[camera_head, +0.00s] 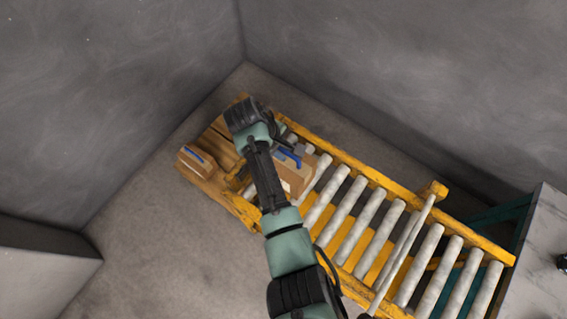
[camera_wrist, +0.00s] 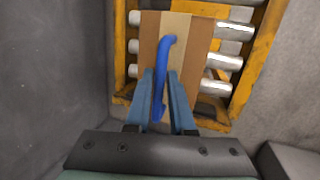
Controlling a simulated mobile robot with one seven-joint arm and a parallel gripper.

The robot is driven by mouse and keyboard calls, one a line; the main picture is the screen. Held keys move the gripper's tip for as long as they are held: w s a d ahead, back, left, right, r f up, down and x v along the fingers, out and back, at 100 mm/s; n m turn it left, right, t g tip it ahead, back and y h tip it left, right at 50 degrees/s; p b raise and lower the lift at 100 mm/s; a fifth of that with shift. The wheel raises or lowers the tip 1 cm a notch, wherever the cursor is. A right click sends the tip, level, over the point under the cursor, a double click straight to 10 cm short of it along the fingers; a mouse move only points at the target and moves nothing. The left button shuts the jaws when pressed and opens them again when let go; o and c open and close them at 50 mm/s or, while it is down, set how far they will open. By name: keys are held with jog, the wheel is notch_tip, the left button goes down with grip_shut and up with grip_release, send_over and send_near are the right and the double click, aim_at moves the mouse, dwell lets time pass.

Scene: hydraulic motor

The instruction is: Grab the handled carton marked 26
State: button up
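A brown carton (camera_head: 297,178) with a blue handle (camera_head: 289,157) sits on the conveyor rollers, partly hidden by my arm. In the wrist view the carton (camera_wrist: 202,42) has a lighter tape stripe down its middle, and the blue handle (camera_wrist: 162,62) stands on top. My gripper (camera_wrist: 161,74) is open, with its two blue fingers on either side of the handle and gaps visible between. In the head view its fingers are hidden behind my arm. A second carton (camera_head: 197,161) with a blue handle lies at the conveyor's left end. No number is readable on either carton.
The yellow-framed roller conveyor (camera_head: 345,215) runs from upper left to lower right, with bare rollers right of the carton. Grey walls stand close behind it. A marble-topped table (camera_head: 545,250) is at the right edge. The floor at lower left is clear.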

grip_shut()
dwell(1.1)
jog(key=shift+w+r, duration=0.15)
jog(key=shift+r, duration=0.05)
